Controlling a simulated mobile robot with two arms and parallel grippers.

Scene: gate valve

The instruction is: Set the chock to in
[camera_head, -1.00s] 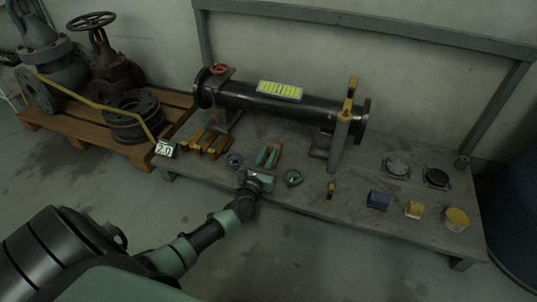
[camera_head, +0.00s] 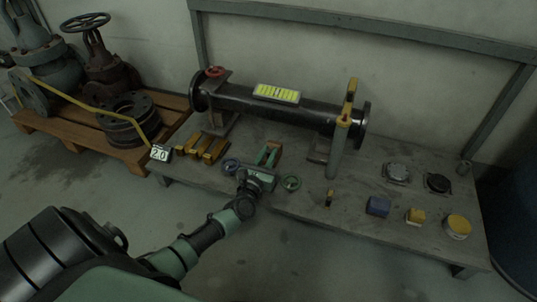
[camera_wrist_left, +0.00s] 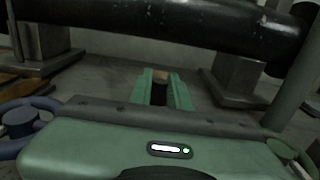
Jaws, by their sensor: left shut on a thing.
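My left gripper (camera_head: 268,154) reaches over the front edge of the low bench, below the dark pipe. Its two green fingers are shut on a small brown block, which also shows between the fingers in the left wrist view (camera_wrist_left: 160,76). The block looks like the chock, but only its brown top and a dark part below show. The fingers hide its sides. It lies low at the bench top, in front of the pipe and between the pipe's two supports. My right gripper is not in view.
The dark pipe (camera_head: 240,102) lies on two supports behind the gripper. Yellow bars (camera_head: 214,149) and a blue ring (camera_head: 231,166) are to the left. A green handwheel (camera_head: 291,183) is close on the right. A yellow-topped upright (camera_head: 341,135) stands by the pipe.

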